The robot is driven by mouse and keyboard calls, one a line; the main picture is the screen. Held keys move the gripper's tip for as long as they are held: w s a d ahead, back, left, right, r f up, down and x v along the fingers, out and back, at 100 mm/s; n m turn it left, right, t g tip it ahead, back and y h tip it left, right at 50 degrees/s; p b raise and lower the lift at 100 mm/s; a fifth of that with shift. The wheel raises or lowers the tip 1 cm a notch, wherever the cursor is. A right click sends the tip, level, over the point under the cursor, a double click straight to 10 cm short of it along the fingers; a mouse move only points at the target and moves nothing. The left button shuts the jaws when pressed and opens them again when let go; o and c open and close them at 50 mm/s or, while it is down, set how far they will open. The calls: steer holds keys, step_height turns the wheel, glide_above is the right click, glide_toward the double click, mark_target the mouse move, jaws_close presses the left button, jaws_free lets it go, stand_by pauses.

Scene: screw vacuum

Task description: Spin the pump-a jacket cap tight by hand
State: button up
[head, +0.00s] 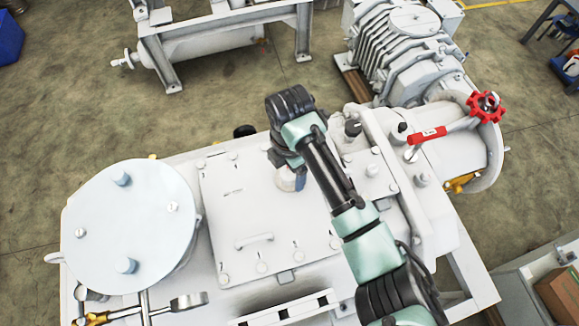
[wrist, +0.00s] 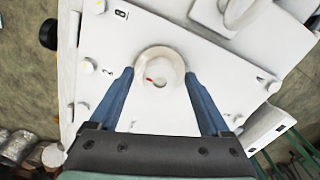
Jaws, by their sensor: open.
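A round off-white cap (wrist: 162,58) with a beige rim and a small red mark on its knob is on the white machine top in the wrist view. I take it for the pump-a jacket cap, but no label on it is readable. My gripper (wrist: 159,74) is open, with one blue finger on each side of the cap. I cannot tell whether either fingertip touches it. In the head view a small part of the pale cap (head: 287,182) shows below my wrist. My arm hides the rest.
The white machine top (head: 222,215) carries a large round lid (head: 130,228) at left and a small handle (head: 254,241). A red handwheel (head: 484,107) and red lever (head: 427,135) stand at right. Bolt heads and a pipe lie close to my arm.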

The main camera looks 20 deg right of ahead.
jaws_close()
stand_by(0.4)
steer(key=shift+m, duration=0.3)
